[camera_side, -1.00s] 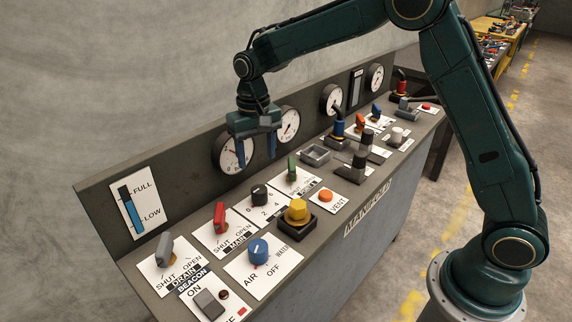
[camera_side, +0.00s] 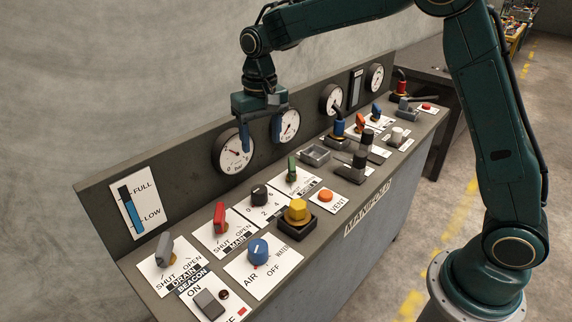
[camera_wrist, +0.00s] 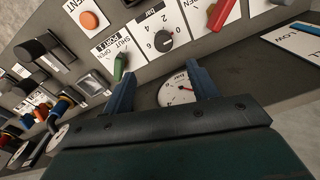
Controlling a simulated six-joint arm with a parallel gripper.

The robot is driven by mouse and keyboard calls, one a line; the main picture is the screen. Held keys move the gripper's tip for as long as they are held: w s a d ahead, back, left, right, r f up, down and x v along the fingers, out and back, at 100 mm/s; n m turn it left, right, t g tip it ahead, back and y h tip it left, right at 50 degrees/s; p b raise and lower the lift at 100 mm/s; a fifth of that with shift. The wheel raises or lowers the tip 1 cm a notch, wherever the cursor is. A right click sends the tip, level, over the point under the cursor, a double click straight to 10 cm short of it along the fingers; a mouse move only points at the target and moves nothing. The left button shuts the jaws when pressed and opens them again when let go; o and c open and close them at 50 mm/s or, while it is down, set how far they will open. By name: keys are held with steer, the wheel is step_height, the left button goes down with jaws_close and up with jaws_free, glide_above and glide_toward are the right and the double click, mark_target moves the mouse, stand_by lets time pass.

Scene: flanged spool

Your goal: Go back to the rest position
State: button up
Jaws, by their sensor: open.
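My gripper (camera_side: 262,135) hangs above the back part of the control panel (camera_side: 150,287), in front of the dial gauges, with its two blue fingers pointing down. The fingers are apart with nothing between them; the gripper also shows in the wrist view (camera_wrist: 163,84). In the side view the fingers partly cover a white gauge (camera_side: 229,157) and stand beside a second one (camera_side: 290,126). The green handle (camera_side: 292,169) and the black selector knob (camera_side: 259,194) are below the fingers, apart from them.
A red handle (camera_side: 219,217), a yellow knob (camera_side: 298,209), a blue knob (camera_side: 258,250) and a grey handle (camera_side: 164,249) rise from the panel. Raised black and blue fittings (camera_side: 339,128) stand further right. The air above the panel's front edge is clear.

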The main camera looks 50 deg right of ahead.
steer(key=s+d+r+n+t, duration=0.1)
steer(key=s+d+r, duration=0.1)
steer(key=s+r, duration=0.45)
steer(key=s+d+r+t, duration=0.2)
steer(key=s+r, duration=0.2)
steer(key=s, duration=0.5)
steer(key=s+d+f+n+t, duration=0.1)
steer(key=s+f+n+t, duration=0.1)
steer(key=s, duration=1.3)
steer(key=shift+s+d+f, duration=0.2)
steer(key=shift+d+f, duration=0.05)
steer(key=shift+d, duration=0.15)
